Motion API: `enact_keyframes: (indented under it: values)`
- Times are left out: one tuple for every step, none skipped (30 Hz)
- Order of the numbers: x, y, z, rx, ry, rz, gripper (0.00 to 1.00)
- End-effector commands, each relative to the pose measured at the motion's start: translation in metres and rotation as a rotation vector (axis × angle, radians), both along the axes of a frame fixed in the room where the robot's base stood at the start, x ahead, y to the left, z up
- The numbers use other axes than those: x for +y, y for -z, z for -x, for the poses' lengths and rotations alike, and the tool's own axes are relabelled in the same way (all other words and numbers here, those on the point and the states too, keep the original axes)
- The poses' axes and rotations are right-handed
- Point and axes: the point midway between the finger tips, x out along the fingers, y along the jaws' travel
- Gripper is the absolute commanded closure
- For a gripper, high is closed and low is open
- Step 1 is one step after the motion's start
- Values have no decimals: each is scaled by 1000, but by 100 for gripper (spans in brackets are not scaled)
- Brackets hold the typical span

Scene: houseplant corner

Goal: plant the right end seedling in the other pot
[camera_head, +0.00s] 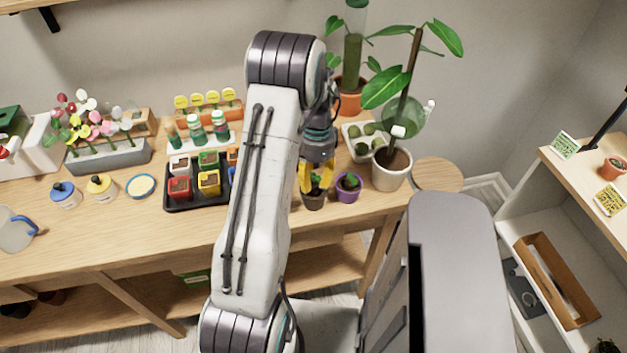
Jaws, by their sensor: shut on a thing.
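My gripper (316,180) has its yellow fingers pointing down over the dark brown pot (313,203) near the front edge of the bench. It is shut on a small green seedling (317,190), of which only a little shows between the fingers. The seedling is at the brown pot's mouth; I cannot tell whether it touches the soil. A purple pot (347,195) with a small green plant in it stands just right of the brown pot. A black tray (192,207) with several coloured pots stands to the left, its right side partly hidden by my arm.
A white pot (391,176) with a tall staked plant stands close on the right. A white tray of green pots (362,152) is behind the purple pot. Bottles (197,128) and yellow labels (212,97) stand behind the black tray.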

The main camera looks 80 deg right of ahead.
Motion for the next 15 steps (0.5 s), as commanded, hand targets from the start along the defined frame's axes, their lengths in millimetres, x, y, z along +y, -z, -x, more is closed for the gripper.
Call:
enact_keyframes:
  values:
    - [0,0,0,0,0,0,84]
    - [0,0,0,0,0,0,84]
    - [0,0,0,0,0,0,84]
    - [0,0,0,0,0,0,84]
    - [0,0,0,0,0,0,67]
    - [0,0,0,0,0,0,64]
    - [0,0,0,0,0,0,61]
    - [0,0,0,0,0,0,58]
    - [0,0,0,0,0,0,55]
    - [0,0,0,0,0,0,52]
    - [0,0,0,0,0,0,49]
    - [0,0,0,0,0,0,46]
    - [0,0,0,0,0,0,43]
    - [0,0,0,0,0,0,43]
    - [0,0,0,0,0,0,43]
